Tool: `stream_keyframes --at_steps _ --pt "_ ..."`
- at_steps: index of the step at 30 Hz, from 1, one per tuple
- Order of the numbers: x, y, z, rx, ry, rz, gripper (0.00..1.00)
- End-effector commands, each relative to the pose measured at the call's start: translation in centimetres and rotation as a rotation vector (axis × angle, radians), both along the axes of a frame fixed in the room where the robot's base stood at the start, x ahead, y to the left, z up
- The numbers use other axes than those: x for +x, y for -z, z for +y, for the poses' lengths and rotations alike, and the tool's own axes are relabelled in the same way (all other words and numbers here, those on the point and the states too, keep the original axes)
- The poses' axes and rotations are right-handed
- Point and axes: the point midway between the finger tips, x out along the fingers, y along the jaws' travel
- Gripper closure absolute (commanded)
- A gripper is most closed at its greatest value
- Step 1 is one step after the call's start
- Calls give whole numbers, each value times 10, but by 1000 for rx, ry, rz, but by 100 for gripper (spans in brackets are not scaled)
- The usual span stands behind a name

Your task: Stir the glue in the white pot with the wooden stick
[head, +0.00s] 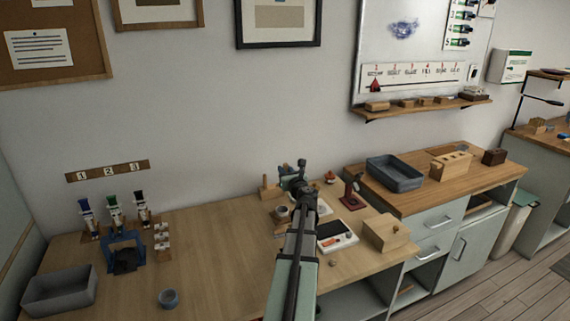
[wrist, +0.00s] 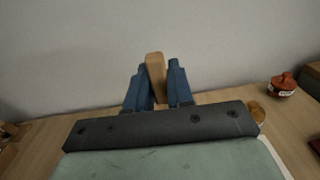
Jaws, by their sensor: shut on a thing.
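The wooden stick (wrist: 155,76) stands between the two blue fingers of my gripper (wrist: 154,90) in the wrist view, its light end upward. The fingers press on it from both sides. In the head view my gripper (head: 292,178) is above the back right part of the workbench, and my arm covers much of that spot. A small pale pot with a brownish top (head: 282,212) stands just left of my arm; it may be the white pot, but I cannot tell for sure. The stick's lower end and the glue are hidden.
A red stand (head: 350,192), a white flat device (head: 338,238) and a wooden box (head: 387,232) are right of my arm. A red lidded pot (wrist: 284,85) shows in the wrist view. The bench's middle is clear.

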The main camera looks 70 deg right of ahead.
Motion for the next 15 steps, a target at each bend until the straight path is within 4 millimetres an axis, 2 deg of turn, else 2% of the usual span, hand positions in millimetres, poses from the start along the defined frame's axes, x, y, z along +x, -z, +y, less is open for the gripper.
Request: stream_keyframes --at_steps 1,6,15 --pt "-3 0 15 0 -5 0 100" --pt "-5 -1 33 -2 -19 -1 100" --pt "-2 5 39 -6 -38 3 100"
